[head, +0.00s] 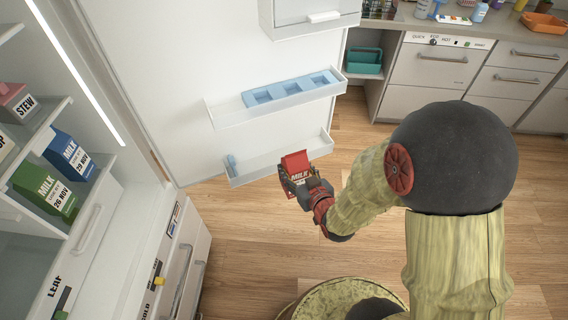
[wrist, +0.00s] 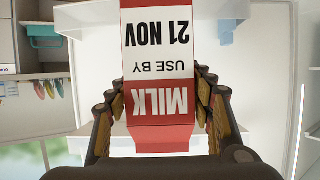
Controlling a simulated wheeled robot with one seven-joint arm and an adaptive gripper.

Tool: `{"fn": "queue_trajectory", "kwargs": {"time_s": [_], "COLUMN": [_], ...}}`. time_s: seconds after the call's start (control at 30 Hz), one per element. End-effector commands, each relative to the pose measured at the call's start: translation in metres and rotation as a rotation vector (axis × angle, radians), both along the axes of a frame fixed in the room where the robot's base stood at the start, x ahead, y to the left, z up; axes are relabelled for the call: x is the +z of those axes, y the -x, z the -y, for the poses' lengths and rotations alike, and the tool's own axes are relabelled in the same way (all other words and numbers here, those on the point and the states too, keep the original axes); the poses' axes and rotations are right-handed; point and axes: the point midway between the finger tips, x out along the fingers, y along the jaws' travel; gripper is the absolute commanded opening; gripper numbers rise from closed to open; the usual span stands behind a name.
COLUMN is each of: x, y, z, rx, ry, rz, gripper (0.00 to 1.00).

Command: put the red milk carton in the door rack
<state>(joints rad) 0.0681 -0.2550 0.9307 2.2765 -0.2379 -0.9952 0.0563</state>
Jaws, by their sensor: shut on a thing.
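The red milk carton (head: 296,164) is in my gripper (head: 295,184), at the lower door rack (head: 265,168) in the head view. In the wrist view the carton (wrist: 158,70) sits between both fingers of my gripper (wrist: 160,110), its label upside down, reading MILK, USE BY 21 NOV. The gripper is shut on it. The rack (wrist: 95,140) shows behind the carton in the wrist view. The carton overlaps the rack's near right part in the head view; I cannot tell whether it touches the rack. The carton's lower part is hidden by the gripper in the head view.
An upper door rack (head: 225,113) holds a light blue tray (head: 290,90). A small blue item (head: 232,161) stands at the lower rack's left end. Green (head: 46,190) and blue (head: 69,155) milk cartons stand on the fridge shelf at left. Most of the lower rack looks bare.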

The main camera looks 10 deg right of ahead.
Motion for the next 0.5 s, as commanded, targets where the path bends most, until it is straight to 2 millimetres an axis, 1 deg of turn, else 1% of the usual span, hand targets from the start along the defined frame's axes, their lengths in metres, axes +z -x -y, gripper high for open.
{"fn": "queue_trajectory", "kwargs": {"time_s": [0.13,0.23,0.37,0.5], "x": [0.006,0.008,0.008,0.007], "y": [0.008,0.002,-0.022,-0.053], "z": [-0.003,-0.006,-0.011,-0.016], "rx": [0.025,0.032,0.033,0.033], "ry": [0.006,0.009,0.008,0.008], "rz": [0.006,0.006,0.007,0.006], "gripper": [0.0,0.0,0.0,0.0]}}
